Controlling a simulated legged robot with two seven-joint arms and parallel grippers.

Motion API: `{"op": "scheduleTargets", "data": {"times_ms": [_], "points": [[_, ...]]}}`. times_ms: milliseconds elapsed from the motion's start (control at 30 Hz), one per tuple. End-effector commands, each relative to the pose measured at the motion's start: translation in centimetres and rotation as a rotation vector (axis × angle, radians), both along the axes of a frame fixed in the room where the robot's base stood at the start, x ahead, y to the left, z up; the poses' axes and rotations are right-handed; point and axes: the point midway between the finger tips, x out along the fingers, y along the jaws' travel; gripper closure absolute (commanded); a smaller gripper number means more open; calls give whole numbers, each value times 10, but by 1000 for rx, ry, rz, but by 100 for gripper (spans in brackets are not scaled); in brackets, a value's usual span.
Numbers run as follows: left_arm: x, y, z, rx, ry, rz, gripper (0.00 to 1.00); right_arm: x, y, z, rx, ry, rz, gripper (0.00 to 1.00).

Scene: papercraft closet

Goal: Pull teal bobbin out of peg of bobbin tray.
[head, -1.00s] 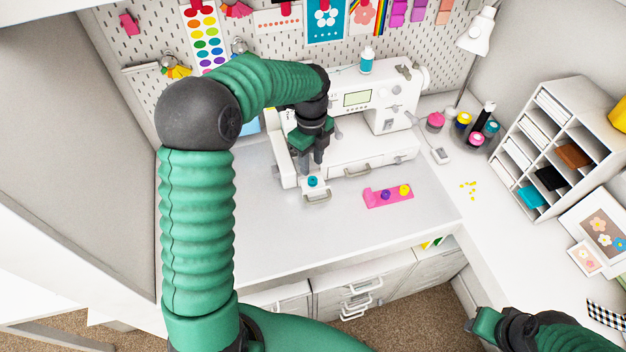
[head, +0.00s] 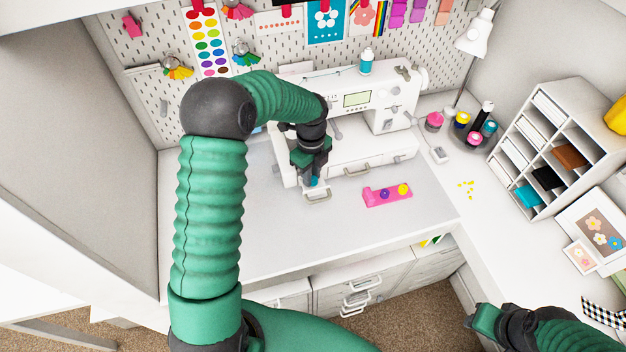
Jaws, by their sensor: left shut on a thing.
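The teal bobbin (head: 315,182) is at the small white drawer or tray (head: 318,197) at the front left of the sewing machine. My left gripper (head: 314,178) reaches down over it and is shut on it, hiding most of it. Whether the bobbin still sits on a peg cannot be seen. A pink bobbin tray (head: 376,200) lies on the table to the right, with a purple bobbin (head: 385,194) and a yellow bobbin (head: 403,189) on it. My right gripper (head: 484,322) is at the lower right, away from these things; its jaws are not clear.
Several jars (head: 474,139) and a grey cubby shelf (head: 560,130) stand at the right. The table front is clear.

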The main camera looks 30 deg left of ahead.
Motion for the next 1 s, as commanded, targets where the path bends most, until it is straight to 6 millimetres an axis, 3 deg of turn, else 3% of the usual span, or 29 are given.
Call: {"op": "scheduleTargets", "data": {"times_ms": [367,600,1000], "points": [[1,0,3,0,-2,0,100,0,0,-2,0,0,0,64],[1,1,32,2,-4,1,100,0,0,-13,0,0,0,64],[-76,-46,42,3,-2,-1,100,0,0,-36,0,0,0,64]]}}
